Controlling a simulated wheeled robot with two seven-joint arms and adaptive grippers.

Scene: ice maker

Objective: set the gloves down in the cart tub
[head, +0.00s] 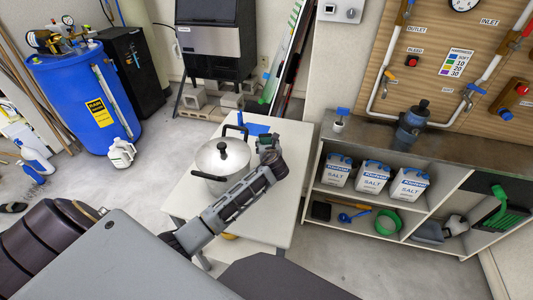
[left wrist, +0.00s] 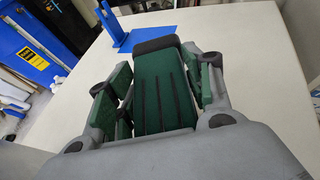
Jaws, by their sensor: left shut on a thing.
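My left gripper (head: 267,157) is over the right part of the white cart top (head: 276,215). It is shut on the gloves (left wrist: 162,90), a dark green bundle with black stripes and a dark band at its far end. The gloves show only as a small dark green patch in the head view (head: 268,142). The gripper's fingers lie along both sides of the bundle in the left wrist view. Whether the gloves touch the surface below, I cannot tell. I cannot make out a separate tub on the cart. My right gripper is not in view.
A lidded steel pot (head: 223,160) stands on the cart, left of my gripper. A flat blue piece with an upright part (head: 256,128) lies just beyond the gripper. A shelf unit with salt jugs (head: 372,178) stands to the right. The cart top's right side is bare.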

